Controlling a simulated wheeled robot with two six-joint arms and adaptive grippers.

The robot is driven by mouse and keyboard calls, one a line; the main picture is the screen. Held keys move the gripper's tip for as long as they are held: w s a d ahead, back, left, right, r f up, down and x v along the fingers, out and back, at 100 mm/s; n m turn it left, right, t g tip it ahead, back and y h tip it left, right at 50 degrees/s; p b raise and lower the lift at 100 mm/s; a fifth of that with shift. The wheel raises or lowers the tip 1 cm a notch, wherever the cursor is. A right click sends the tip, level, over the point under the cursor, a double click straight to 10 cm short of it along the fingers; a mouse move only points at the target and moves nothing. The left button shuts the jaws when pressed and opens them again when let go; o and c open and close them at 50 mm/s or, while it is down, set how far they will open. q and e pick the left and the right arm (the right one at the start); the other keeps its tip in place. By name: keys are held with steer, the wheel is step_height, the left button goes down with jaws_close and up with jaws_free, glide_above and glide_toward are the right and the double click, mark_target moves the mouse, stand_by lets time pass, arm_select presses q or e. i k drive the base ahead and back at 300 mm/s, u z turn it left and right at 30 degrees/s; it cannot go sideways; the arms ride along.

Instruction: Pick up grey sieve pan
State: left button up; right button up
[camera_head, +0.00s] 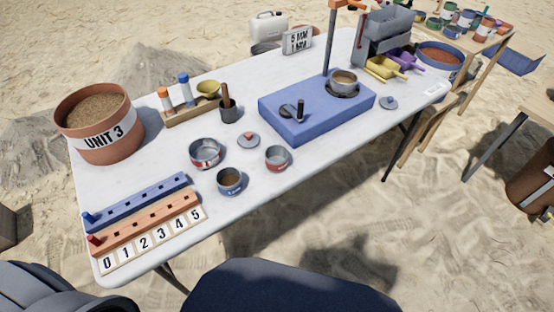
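A wide grey round pan (205,153) with a red label stands on the white table (330,165), left of centre; it looks like the sieve pan. A smaller grey cup (277,158) with a red mark stands to its right. A blue-marked cup (230,181) with brown contents stands in front of the pan. A grey lid (248,140) with a red knob lies between the pan and the smaller cup. Neither of my grippers is in view.
A blue block (310,118) with a stand and a cup fills the table's centre right. A terracotta bucket (100,128) marked UNIT 3 stands at the left. Blue and orange peg rails (140,205) lie at the front left. A lid with a blue knob (388,103) lies right.

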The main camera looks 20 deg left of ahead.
mark_target(344, 81)
steer(key=k, duration=1.15)
steer(key=z, duration=0.65)
steer(key=i, duration=0.5)
steer(key=z, duration=0.85)
steer(key=i, duration=2.7)
steer(key=u, duration=0.95)
steer(key=i, duration=0.75)
steer(key=u, duration=0.95)
